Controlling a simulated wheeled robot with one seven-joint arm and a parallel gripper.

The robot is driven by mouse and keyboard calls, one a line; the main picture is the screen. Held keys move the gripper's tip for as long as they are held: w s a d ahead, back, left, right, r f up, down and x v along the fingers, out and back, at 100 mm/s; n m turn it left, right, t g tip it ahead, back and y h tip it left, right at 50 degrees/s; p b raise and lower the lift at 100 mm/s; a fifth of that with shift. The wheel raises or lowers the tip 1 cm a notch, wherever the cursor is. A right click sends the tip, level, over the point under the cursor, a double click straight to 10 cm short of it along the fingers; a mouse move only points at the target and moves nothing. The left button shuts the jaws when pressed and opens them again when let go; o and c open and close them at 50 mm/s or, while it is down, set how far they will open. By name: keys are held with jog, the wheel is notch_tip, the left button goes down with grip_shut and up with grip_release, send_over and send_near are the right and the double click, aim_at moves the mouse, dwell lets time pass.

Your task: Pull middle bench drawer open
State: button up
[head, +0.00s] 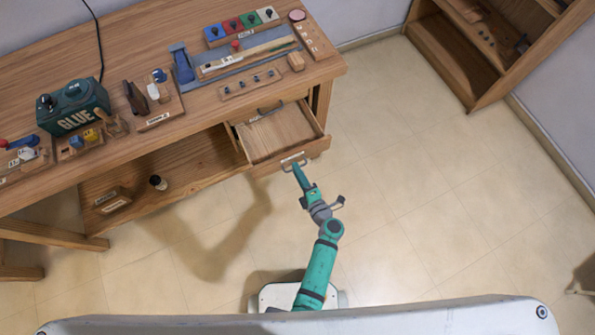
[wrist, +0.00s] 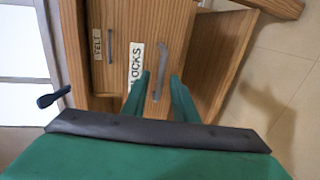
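A bench drawer stands pulled out below the bench top, its empty wooden inside (head: 283,133) showing in the head view. Another drawer handle (head: 270,108) sits behind and above it. The drawer front carries a grey bar handle (wrist: 161,66) and a white label ending in "LOCKS" (wrist: 135,66) in the wrist view. My gripper (head: 298,170) is at this front in the head view. In the wrist view my gripper (wrist: 160,80) has its two green fingers apart, one on each side of the handle. Whether either finger touches the handle cannot be told.
The wooden workbench (head: 140,40) holds a green glue box (head: 75,106), several tools and small blocks. A low shelf (head: 170,168) lies left of the drawer. A wooden cabinet (head: 470,60) stands at the upper right. The tiled floor (head: 420,180) right of my arm is clear.

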jog(key=v, duration=1)
jog(key=shift+s, duration=0.2)
jog(key=s+a+r+m+h, duration=0.3)
jog(key=s+r+m, duration=0.6)
jog(key=r+m, duration=0.2)
jog(key=s+a+r+m+h, duration=0.3)
jog(key=s+r+m, duration=0.6)
jog(key=r, duration=0.6)
jog(key=m, duration=0.2)
jog(key=shift+s+m+t, duration=0.3)
jog(key=shift+s+t, duration=0.1)
jog(key=shift+a, duration=0.2)
jog(key=shift+s+d, duration=0.1)
jog(key=shift+d, duration=0.05)
